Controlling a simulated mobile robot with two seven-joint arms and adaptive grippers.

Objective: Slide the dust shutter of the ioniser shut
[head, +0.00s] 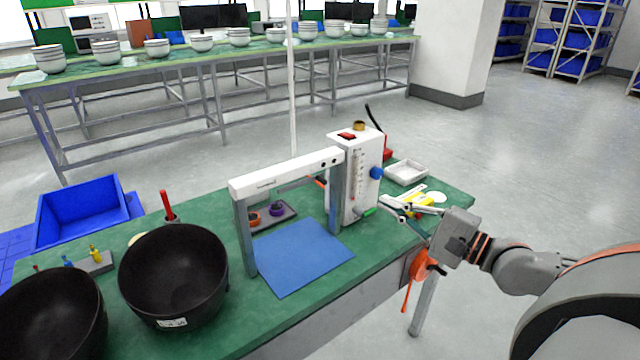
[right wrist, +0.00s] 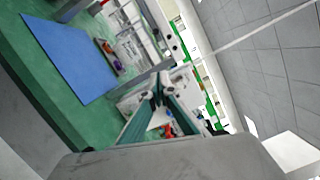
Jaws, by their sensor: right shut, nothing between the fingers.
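A white bar (head: 286,173) on two grey posts stands over a blue mat (head: 300,256) on the green bench; it looks like the ioniser. A white upright box (head: 354,178) with a scale on its front, a red switch on top and a blue knob (head: 376,172) at its side stands against the bar's right end. I cannot tell which part is the dust shutter. My right gripper (head: 386,204) is shut and empty, just right of the box's base, near a small green piece (head: 369,211); contact is unclear. Its fingers (right wrist: 158,90) also show in the right wrist view. My left gripper is out of view.
Two black bowls (head: 173,275) stand at the left front. A blue bin (head: 84,213) is behind them. A white tray (head: 407,172) and a yellow item (head: 420,200) lie right of the box, close to my gripper. The mat is bare.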

